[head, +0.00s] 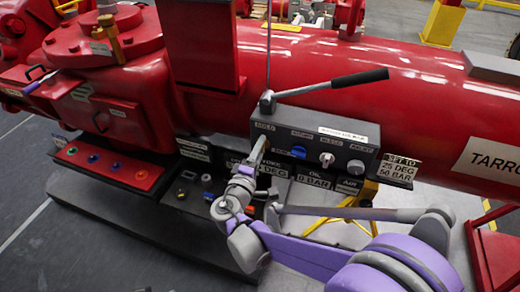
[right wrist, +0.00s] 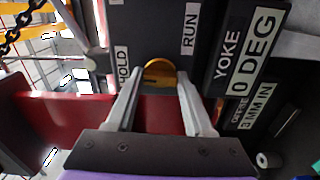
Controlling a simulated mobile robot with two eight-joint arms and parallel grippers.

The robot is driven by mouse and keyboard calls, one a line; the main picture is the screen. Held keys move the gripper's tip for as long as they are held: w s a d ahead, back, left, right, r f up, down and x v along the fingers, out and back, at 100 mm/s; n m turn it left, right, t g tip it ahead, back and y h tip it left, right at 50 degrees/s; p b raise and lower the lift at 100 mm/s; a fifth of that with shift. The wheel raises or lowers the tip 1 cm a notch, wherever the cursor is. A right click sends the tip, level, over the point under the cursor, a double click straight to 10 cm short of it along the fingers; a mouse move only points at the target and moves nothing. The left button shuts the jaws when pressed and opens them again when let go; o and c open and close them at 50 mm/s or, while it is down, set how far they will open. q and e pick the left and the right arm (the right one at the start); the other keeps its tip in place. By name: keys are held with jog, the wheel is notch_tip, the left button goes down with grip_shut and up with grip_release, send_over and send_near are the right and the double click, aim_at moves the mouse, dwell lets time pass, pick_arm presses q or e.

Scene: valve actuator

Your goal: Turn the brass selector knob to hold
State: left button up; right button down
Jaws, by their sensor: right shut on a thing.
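The brass selector knob (right wrist: 158,70) shows in the right wrist view, on a dark panel (right wrist: 150,25) between a HOLD label (right wrist: 122,67) on the left and a RUN label (right wrist: 190,28) on the upper right. My right gripper (right wrist: 159,76) is shut on the knob, one finger on each side. Which label the knob points at I cannot tell. In the head view my right gripper (head: 261,142) reaches the left end of the grey control box (head: 330,135), and its fingers hide the knob. My left gripper is not in view.
A lever with a black grip (head: 346,81) rises above the box. Blue (head: 298,152) and white (head: 327,159) knobs sit to the right of my gripper. A red button panel (head: 110,168) lies at left. The large red actuator body (head: 420,90) stands behind.

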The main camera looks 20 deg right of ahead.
dwell(0.5)
jog(key=shift+c, duration=1.4)
grip_release()
jog(key=shift+a, duration=0.1)
jog(key=v, duration=1)
jog(key=shift+s+a, duration=0.2)
jog(key=shift+s, duration=0.15)
